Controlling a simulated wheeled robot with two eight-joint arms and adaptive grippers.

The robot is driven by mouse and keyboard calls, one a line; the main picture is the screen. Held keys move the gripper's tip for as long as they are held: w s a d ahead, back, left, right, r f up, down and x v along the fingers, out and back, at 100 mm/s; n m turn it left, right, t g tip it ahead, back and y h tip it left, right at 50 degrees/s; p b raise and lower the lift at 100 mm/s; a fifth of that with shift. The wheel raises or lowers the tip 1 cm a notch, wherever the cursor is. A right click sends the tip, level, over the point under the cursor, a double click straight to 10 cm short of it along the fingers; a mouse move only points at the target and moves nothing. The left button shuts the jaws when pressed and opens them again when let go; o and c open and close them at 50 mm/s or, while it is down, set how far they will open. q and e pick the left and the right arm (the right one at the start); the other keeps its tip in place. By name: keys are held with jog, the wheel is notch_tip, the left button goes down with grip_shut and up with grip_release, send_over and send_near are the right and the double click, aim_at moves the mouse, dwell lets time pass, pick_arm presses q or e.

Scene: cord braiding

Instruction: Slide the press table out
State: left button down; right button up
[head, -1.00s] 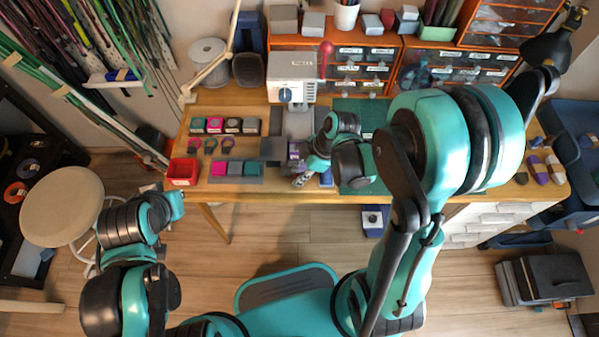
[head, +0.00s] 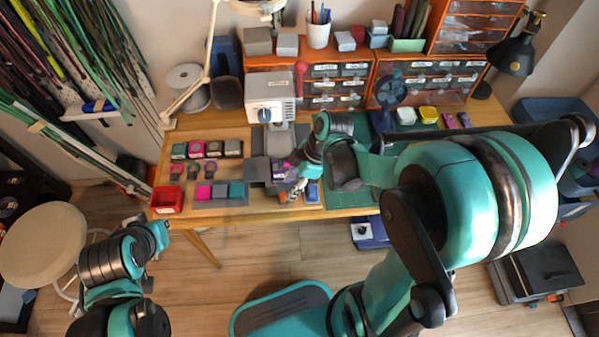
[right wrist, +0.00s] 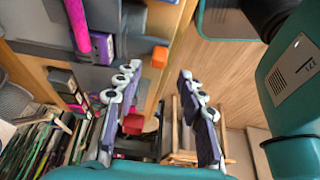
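The press (head: 270,97) is a white box with a blue knob and a red-knobbed lever, at the back of the wooden table. A grey plate (head: 287,131) reaches forward from under it, and a dark grey flat part (head: 257,172) lies in front, next to a purple block (head: 279,171). The purple block, with a magenta piece (right wrist: 77,24) near it, shows in the right wrist view (right wrist: 103,48). My right gripper (right wrist: 158,72) is open, with nothing seen between its fingers; in the head view it is beside the purple block, contact unclear. My left gripper's fingers cannot be made out.
A red bin (head: 166,199) stands at the table's front left corner. Coloured swatches (head: 218,192) and several small boxes (head: 207,149) lie left of the press. A blue block (head: 312,193) lies near the front edge. Orange drawers (head: 336,88) and a fan (head: 390,90) stand behind.

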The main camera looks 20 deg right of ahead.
jog(key=v, duration=0.6)
jog(key=shift+r, duration=0.3)
jog(key=shift+d, duration=0.15)
jog(key=s+r+m+t+h, duration=0.4)
jog(key=m+t, duration=0.2)
jog(key=m, duration=0.8)
jog(key=shift+s+d+r+m, duration=0.4)
jog(key=shift+d, duration=0.05)
